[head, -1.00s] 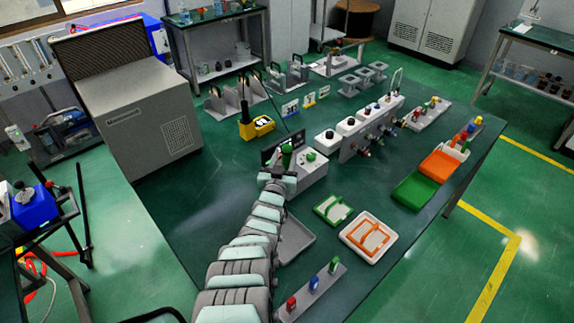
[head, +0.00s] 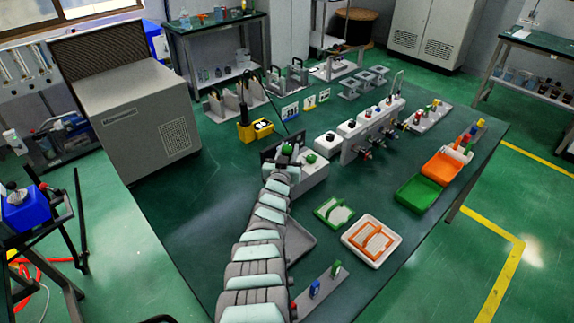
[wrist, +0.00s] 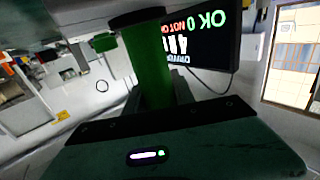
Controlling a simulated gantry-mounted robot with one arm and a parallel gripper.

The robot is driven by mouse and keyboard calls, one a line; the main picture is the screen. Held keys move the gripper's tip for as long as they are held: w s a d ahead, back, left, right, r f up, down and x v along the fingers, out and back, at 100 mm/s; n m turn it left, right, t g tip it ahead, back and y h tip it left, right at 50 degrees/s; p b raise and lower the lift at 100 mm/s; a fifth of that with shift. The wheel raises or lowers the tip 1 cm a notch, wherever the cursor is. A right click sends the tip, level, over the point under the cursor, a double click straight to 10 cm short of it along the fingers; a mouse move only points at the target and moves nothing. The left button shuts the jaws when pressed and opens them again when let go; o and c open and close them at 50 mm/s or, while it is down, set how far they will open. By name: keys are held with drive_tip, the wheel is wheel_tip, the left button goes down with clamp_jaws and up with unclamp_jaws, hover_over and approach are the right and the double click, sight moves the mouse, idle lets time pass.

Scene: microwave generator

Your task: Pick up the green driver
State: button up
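The green driver (wrist: 152,65) is a thick green cylinder with a dark round end, directly in front of my gripper (wrist: 155,98) in the wrist view. Dark finger parts show close on both sides of its lower end; whether they touch it I cannot tell. In the head view my gripper (head: 286,160) is at the grey box (head: 316,174) with the small black display, and my arm's end hides most of the driver there. The display (wrist: 205,40) reads "OK 0 NOT OK" behind the driver.
A green knob (head: 311,157) sits on the box, close right of my gripper. A yellow device (head: 256,130) stands behind. Green (head: 334,212) and orange-and-white trays (head: 372,240) lie to the right.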

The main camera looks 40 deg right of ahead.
clamp_jaws()
